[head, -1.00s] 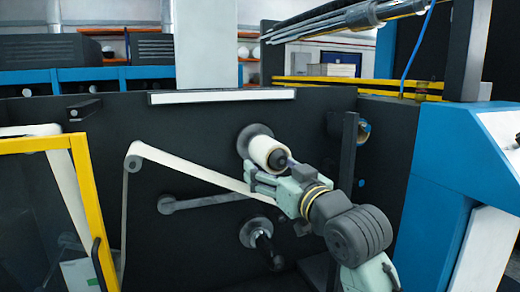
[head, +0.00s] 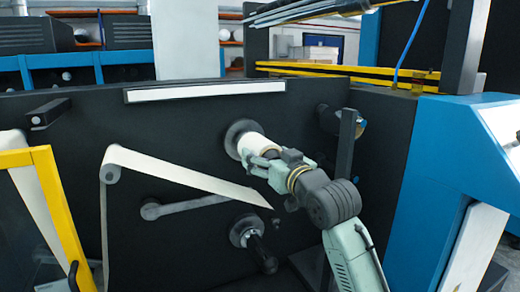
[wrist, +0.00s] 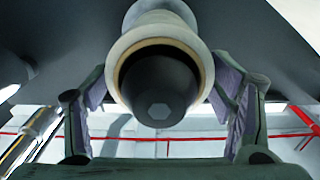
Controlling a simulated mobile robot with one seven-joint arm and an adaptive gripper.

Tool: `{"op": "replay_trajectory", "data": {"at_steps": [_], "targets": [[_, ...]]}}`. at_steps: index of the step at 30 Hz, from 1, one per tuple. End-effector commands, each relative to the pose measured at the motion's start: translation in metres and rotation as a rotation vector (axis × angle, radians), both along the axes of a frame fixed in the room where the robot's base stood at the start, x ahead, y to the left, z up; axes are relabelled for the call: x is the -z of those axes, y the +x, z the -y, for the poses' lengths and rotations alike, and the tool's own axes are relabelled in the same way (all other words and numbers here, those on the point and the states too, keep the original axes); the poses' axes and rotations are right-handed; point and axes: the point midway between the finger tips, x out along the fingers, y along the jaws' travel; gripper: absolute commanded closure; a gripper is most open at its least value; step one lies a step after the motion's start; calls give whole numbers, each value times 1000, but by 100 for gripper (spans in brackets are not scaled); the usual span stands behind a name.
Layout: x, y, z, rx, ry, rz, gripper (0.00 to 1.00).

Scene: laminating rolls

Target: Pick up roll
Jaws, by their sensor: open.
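The cream roll (head: 252,145) sits on a dark spindle with a round flange against the dark machine panel. In the wrist view the roll (wrist: 160,38) is seen end-on, with a brown core edge around the dark spindle end. My gripper (head: 268,163) is at the near end of the roll in the head view and hides part of it. In the wrist view my gripper (wrist: 158,88) is open, with one finger on each side of the roll. Whether the pads touch it, I cannot tell.
A second, empty spindle (head: 250,235) sticks out below. A pale web (head: 185,175) runs from a small roller (head: 110,174) toward the area below the roll. A dark upright post (head: 346,150) stands right of my gripper. A yellow-framed guard (head: 55,215) is at left.

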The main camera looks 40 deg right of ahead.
Motion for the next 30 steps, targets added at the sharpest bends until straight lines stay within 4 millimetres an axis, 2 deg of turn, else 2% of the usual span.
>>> {"op": "replay_trajectory", "data": {"at_steps": [3, 6, 14, 30], "targets": [[-3, 18, 5, 0, 0, -2, 24], [-2, 26, 6, 0, 1, -1, 24], [0, 28, 7, 1, 0, 1, 24], [0, 27, 7, 1, 0, 1, 60]]}}
